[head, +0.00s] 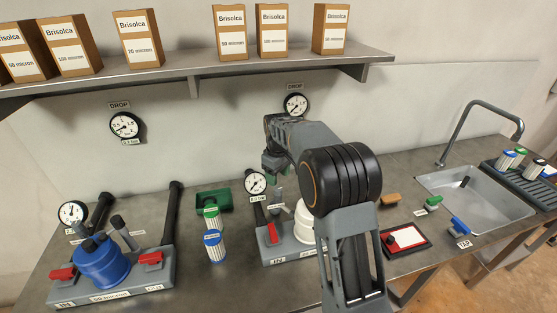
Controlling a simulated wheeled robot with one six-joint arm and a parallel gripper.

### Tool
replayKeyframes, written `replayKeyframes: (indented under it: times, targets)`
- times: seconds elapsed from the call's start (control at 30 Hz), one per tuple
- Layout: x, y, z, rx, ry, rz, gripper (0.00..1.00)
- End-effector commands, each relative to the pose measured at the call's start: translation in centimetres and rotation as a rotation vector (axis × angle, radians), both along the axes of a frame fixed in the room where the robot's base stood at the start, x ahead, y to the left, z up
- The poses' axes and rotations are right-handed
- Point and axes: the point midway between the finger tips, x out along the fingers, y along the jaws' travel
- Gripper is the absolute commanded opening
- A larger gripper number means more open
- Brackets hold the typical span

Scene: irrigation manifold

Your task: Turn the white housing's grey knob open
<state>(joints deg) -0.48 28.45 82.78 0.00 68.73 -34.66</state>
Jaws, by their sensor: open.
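The white housing (303,222) stands on a grey base on the bench, right of centre. My arm covers its right side and upper part. A small grey upright part (278,197), which looks like its grey knob, rises just left of the housing; its exact setting is too small to tell. A red handle (272,233) sits at the base's left. My gripper (274,166) is open, in front of the wall and above the housing in the picture. It appears apart from the knob, and its fingertips are hard to make out.
A blue housing (101,264) with red handles stands at left. A gauge (256,183) stands close left of the white housing.

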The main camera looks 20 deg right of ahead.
Motion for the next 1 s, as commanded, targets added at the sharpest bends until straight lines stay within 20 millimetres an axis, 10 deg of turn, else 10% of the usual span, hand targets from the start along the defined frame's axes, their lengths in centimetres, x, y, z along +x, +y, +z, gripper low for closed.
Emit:
replayKeyframes:
  times: [0.4, 1.0]
  targets:
    - [0.0, 0.0, 6.6, 0.0, -0.001, 0.0, 0.56]
    - [0.0, 0.0, 7.6, 0.0, -0.002, -0.02, 0.56]
